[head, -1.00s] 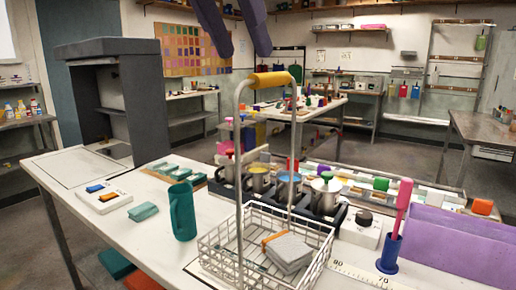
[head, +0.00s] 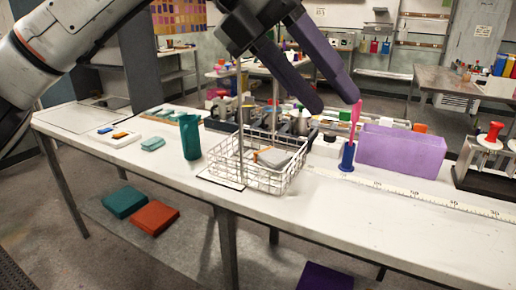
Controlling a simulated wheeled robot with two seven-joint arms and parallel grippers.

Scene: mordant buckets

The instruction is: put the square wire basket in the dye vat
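The square wire basket (head: 262,178) stands upright on the white table, with a grey block and an orange-edged piece inside. Its tall handle posts rise from the basket; the top of the handle is hidden behind my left arm. My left gripper (head: 332,98) is open and empty, its two long dark purple fingers pointing down and right, above and behind the basket as seen here. It appears apart from the basket. A purple rectangular bin (head: 400,150) stands to the right; I cannot tell if it is the dye vat. My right gripper is out of view.
A teal cup (head: 190,136) stands left of the basket. A blue holder with a pink tool (head: 347,157) stands between basket and bin. Small pots (head: 298,122) stand behind the basket. A measuring strip (head: 420,195) runs along the table front. A red-knobbed device (head: 488,150) stands far right.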

